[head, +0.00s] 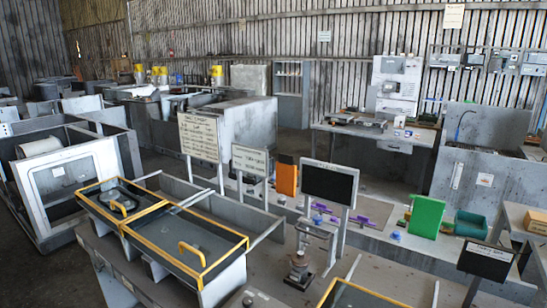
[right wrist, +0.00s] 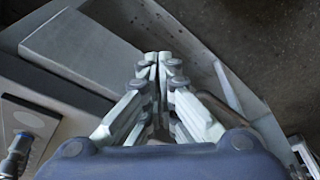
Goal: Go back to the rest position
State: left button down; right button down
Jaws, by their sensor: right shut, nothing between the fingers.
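My right gripper (right wrist: 158,58) shows in the right wrist view with its fingers together and nothing between them. It is above grey flat surfaces, with dark floor beyond. No gripper or arm of mine can be made out in the head view, and my left gripper is not seen.
A workbench has yellow-rimmed trays (head: 193,252), a small press-like fixture (head: 302,268), a black screen (head: 328,184), an orange panel (head: 286,175), a green block (head: 427,216) and a teal bin (head: 470,224). Grey machines (head: 235,135) stand behind. Bare floor (right wrist: 270,50) shows at the wrist view's upper right.

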jog(key=s+f+g+b, duration=0.1)
jog(key=s+f+b, duration=0.15)
jog(key=f, duration=1.05)
jog(key=s+f+b, duration=0.2)
jog(key=s+f, duration=0.1)
jog(key=f, duration=1)
jog(key=s+d+f+b, duration=0.1)
jog(key=s+f+b, duration=0.1)
jog(key=s+f, duration=0.5)
jog(key=s+d+f+g+b, duration=0.1)
jog(key=s+d+f+b, duration=0.1)
jog(key=s+f, duration=0.5)
notch_tip(320, 180, down, 2)
jog(key=shift+s+d+b, duration=0.15)
jog(key=shift+s+b, duration=0.2)
